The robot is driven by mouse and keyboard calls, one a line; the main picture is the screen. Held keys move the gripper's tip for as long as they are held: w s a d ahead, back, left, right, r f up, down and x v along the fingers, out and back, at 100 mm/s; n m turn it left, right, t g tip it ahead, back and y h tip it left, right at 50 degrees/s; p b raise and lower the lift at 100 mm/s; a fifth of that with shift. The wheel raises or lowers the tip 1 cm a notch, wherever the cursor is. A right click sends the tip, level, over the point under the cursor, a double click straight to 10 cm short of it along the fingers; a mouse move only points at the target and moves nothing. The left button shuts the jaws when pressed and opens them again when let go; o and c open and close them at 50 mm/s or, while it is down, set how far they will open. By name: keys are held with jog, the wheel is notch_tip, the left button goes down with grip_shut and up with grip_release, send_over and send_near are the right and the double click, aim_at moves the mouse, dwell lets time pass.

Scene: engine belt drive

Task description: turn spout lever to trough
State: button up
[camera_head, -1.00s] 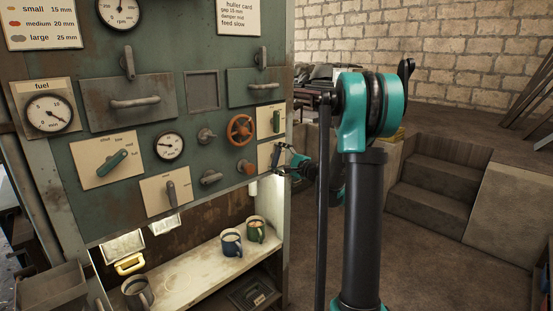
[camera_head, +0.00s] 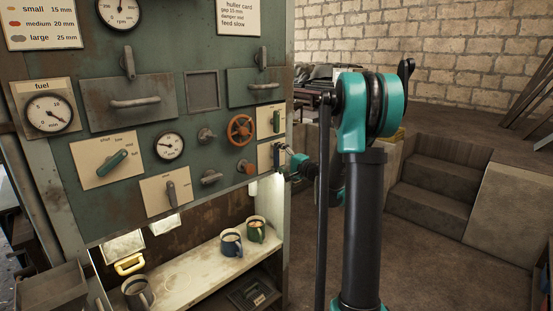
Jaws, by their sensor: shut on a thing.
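The spout lever (camera_head: 276,154) is a small dark handle on a pale plate (camera_head: 264,157) at the lower right edge of the green panel. It looks close to upright, and the fingers partly hide it. My gripper (camera_head: 281,159) reaches in from the right and is shut on the lever. A pale spout-like piece (camera_head: 253,188) shows below the panel edge. I cannot make out a labelled trough, and the lettering on the plate is too small to read.
An orange-brown handwheel (camera_head: 240,130), knobs and another lever plate (camera_head: 269,121) crowd the panel near my gripper. Below, a pale shelf (camera_head: 205,262) holds a blue mug (camera_head: 231,243), a green mug (camera_head: 256,229) and a grey mug (camera_head: 138,292). Steps (camera_head: 430,195) stand at right.

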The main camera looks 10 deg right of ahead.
jog(key=o, duration=1.2)
jog(key=shift+c, duration=0.2)
jog(key=v, duration=1.2)
